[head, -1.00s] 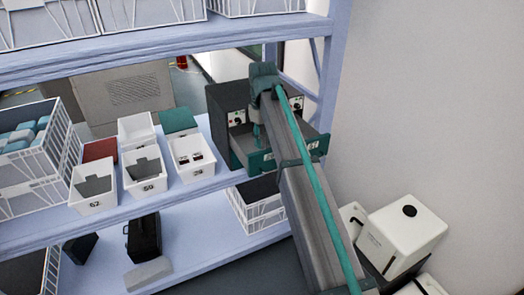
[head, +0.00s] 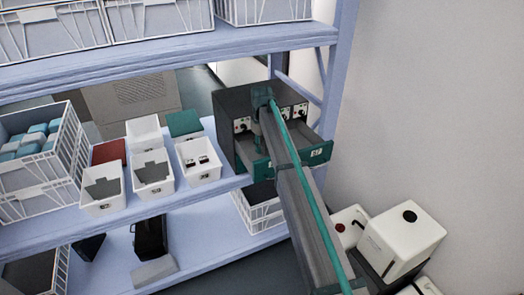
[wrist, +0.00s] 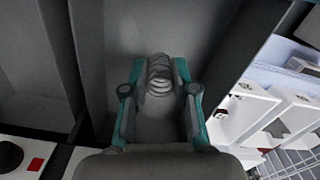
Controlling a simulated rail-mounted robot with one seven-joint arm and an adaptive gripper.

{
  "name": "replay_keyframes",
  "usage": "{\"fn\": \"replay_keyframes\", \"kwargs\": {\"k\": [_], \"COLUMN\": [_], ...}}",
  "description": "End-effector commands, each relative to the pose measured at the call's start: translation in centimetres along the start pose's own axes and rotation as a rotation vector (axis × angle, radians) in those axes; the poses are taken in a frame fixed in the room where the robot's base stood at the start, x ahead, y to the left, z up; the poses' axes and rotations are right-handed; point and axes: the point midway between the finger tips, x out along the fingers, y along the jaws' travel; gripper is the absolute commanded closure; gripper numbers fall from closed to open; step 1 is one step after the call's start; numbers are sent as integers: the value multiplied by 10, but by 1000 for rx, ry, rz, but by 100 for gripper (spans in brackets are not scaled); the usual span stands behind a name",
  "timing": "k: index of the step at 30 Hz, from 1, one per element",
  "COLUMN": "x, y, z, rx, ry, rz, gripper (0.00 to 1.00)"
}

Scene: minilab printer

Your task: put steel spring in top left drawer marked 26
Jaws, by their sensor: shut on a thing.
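The steel spring (wrist: 160,74) is a pale grey coil. My gripper (wrist: 160,88) is shut on it, with a teal finger on each side. In the wrist view both are over a grey, walled drawer interior (wrist: 105,45). In the head view my gripper (head: 262,145) points down at an open drawer area of the dark cabinet (head: 232,105). The teal drawer front (head: 322,152) carries a white label, too small to read surely. My arm hides the middle of the front, so I cannot read a 26. The spring does not show clearly in the head view.
White bins (head: 153,172) stand left of the cabinet on the shelf, beside a red box (head: 109,151) and a green box (head: 185,123). A shelf post (head: 335,85) rises at the right. White containers (head: 405,237) stand below right.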

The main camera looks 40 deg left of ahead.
Motion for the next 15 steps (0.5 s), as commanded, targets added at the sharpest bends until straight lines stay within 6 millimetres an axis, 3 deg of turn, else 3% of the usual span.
{"fn": "replay_keyframes", "kwargs": {"k": [6,15], "x": [26,30], "y": [0,0], "z": [1,0], "rx": [0,0], "ry": [-1,0], "rz": [0,0], "gripper": [92,92]}}
